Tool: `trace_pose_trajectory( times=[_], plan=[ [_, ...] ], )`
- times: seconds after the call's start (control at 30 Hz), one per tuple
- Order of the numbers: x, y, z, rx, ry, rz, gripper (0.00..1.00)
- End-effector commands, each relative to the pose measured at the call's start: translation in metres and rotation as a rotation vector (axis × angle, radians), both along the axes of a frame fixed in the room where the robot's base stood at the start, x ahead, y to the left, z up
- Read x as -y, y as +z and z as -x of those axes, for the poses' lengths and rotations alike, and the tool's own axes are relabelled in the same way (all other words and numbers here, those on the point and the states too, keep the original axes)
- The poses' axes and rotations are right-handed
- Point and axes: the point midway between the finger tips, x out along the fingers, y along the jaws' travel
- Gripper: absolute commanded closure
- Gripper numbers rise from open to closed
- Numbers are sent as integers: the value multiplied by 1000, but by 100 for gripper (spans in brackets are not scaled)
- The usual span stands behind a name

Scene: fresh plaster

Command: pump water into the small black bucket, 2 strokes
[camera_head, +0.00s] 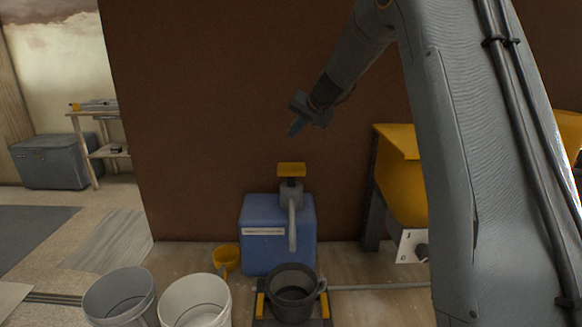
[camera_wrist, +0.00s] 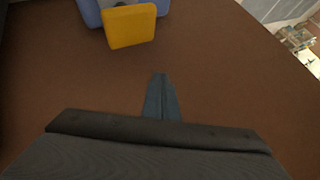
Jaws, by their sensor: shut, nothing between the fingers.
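The small black bucket (camera_head: 292,293) stands upright on a low stand below the pump spout; its inside looks dark and I cannot tell whether it holds water. The blue water container (camera_head: 264,262) stands behind it, with a grey pump and a downward spout (camera_head: 292,225) on top. The pump's flat yellow head (camera_head: 291,169) is raised above the pump body, and it also shows at the top of the wrist view (camera_wrist: 129,26). My gripper (camera_head: 293,130) is shut and empty, above the yellow head and apart from it. Its closed fingers (camera_wrist: 161,97) show in the wrist view.
A grey bucket (camera_head: 120,297) and a white bucket (camera_head: 195,301) stand at the front left. A small yellow cup (camera_head: 226,260) sits beside the blue container. A yellow hopper-like machine (camera_head: 400,180) stands at the right. The brown wall (camera_head: 200,120) is close behind the pump.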

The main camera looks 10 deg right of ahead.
Motion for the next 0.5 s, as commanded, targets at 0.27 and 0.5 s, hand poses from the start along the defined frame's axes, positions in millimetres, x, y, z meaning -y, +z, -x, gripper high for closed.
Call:
trace_pose_trajectory(
  times=[0.27,0.5],
  plan=[
    [0,-26,0,-1,0,1,100],
    [0,-59,0,-2,-1,0,100]
  ],
)
